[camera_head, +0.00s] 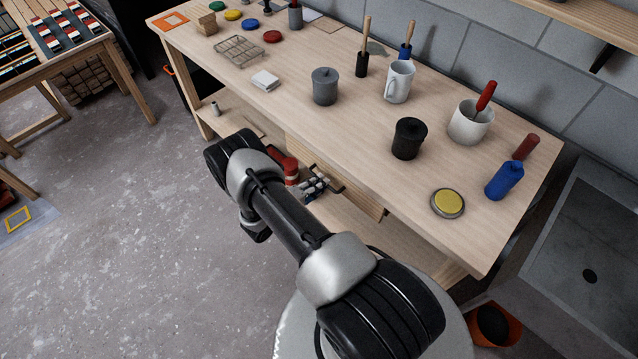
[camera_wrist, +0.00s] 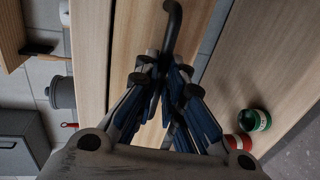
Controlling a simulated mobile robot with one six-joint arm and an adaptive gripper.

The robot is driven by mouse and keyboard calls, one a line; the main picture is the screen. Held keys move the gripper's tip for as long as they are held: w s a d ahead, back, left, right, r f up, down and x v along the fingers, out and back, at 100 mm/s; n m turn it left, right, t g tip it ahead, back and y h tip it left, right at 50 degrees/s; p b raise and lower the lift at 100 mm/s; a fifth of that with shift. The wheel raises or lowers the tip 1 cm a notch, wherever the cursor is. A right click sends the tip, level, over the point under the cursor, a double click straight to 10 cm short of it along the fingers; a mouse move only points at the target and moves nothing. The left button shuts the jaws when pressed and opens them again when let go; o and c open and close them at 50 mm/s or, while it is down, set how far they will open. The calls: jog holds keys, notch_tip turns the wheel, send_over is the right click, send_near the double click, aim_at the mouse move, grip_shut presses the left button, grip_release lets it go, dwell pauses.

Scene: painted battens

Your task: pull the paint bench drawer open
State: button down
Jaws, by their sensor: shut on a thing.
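The paint bench (camera_head: 340,125) has a pale wooden top, with the drawer (camera_head: 359,192) under its front edge. In the wrist view the drawer front (camera_wrist: 138,40) is a pale wooden panel with a dark, curved bar handle (camera_wrist: 173,22). My gripper (camera_wrist: 165,74) is shut on the handle, its fingertips on either side of the bar. In the head view my gripper (camera_head: 322,184) is low at the bench's front, partly hidden behind my arm. The handle is hidden there. I cannot tell how far the drawer stands out.
Green (camera_wrist: 255,120) and red (camera_wrist: 238,144) tins show below. The floor (camera_head: 130,230) left of my arm is clear.

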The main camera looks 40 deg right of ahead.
jog(key=shift+a, duration=0.1)
dwell(0.3)
jog(key=f+b+v, duration=0.2)
jog(key=v, duration=0.9)
jog(key=a+f+b+v, duration=0.1)
jog(key=f+b+v, duration=0.1)
jog(key=v, duration=1)
jog(key=shift+f+b, duration=0.35)
jog(key=shift+b, duration=0.5)
jog(key=shift+w, duration=0.1)
jog(key=c, duration=1.7)
grip_release()
jog(key=shift+a, duration=0.1)
jog(key=v, duration=1.1)
jog(key=shift+a+r, duration=0.15)
jog(key=shift+a, duration=0.2)
